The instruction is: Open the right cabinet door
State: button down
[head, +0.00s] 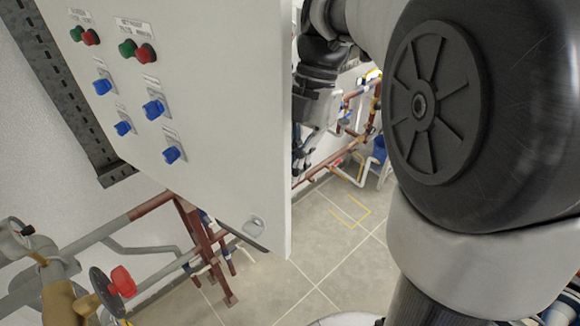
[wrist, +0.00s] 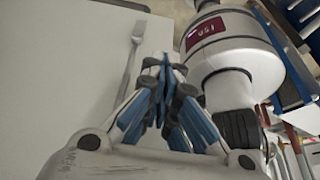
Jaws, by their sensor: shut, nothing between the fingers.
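A large white cabinet panel with buttons and blue switches (head: 215,130) fills the left and middle of the head view. I cannot tell from this view whether it is the right door or how far it stands open. My gripper (head: 303,160) is just past the panel's right edge, partly hidden by it. In the wrist view my gripper (wrist: 165,66) is shut with its blue-sided fingers together and empty. A pale flat panel (wrist: 60,60) lies beyond the fingers. A long grey handle-like piece (wrist: 132,50) is on it, left of the fingertips and seemingly apart from them.
A gauge (head: 14,240), a red valve knob (head: 122,282) and pipes stand below the panel at the lower left. A perforated metal rail (head: 62,85) runs along the wall. Brown pipes (head: 335,158) stand behind the gripper. Tiled floor (head: 320,250) shows clear below.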

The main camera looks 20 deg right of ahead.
jog(key=shift+s+a, duration=0.25)
jog(key=shift+a, duration=0.2)
jog(key=s+a+m+b, duration=0.1)
jog(key=s+a+b, duration=0.2)
jog(key=s+a, duration=0.3)
jog(key=a, duration=0.5)
jog(key=shift+s, duration=0.4)
jog(key=shift+w, duration=0.1)
